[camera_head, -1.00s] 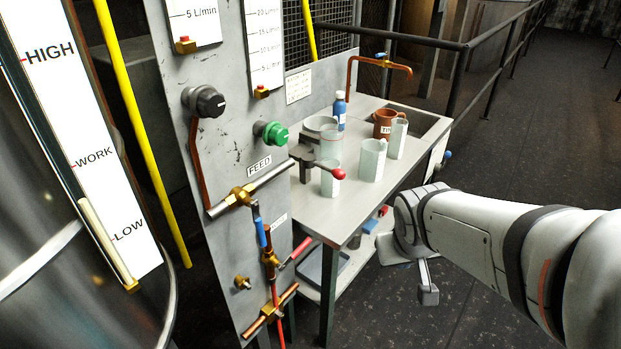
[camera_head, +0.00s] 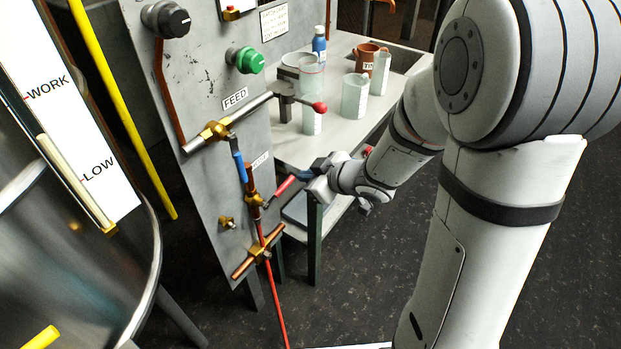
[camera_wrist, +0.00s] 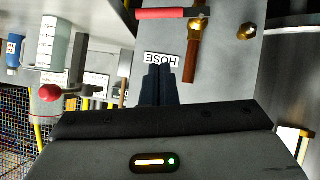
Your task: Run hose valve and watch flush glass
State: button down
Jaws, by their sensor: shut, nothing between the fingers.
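The hose valve (camera_head: 255,200) is a brass body on a copper pipe low on the grey panel, with a red lever (camera_head: 285,187) angled up to the right. In the wrist view the red lever (camera_wrist: 170,14) lies across the top, left of the brass valve body (camera_wrist: 197,27), by an upside-down HOSE label (camera_wrist: 165,60). My gripper (camera_head: 305,177) is beside the lever's outer end in the head view. Its dark fingers (camera_wrist: 158,82) are shut and empty, apart from the lever in the wrist view. I cannot tell which part is the flush glass.
A bench (camera_head: 340,130) with glass vessels (camera_head: 355,97) and a blue bottle (camera_head: 319,42) stands behind. A level gauge marked WORK and LOW (camera_head: 60,120) is on the left. A red hose (camera_head: 274,300) hangs below.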

aim_at(290, 183)
jog(key=b+x, duration=0.1)
jog(key=x, duration=0.2)
jog(key=f+b+x, duration=0.1)
jog(key=x, duration=0.2)
jog(key=d+b+x, duration=0.1)
jog(key=x, duration=0.2)
jog(key=shift+s+f, duration=0.1)
jog(key=shift+f, duration=0.85)
jog(key=shift+w, duration=0.2)
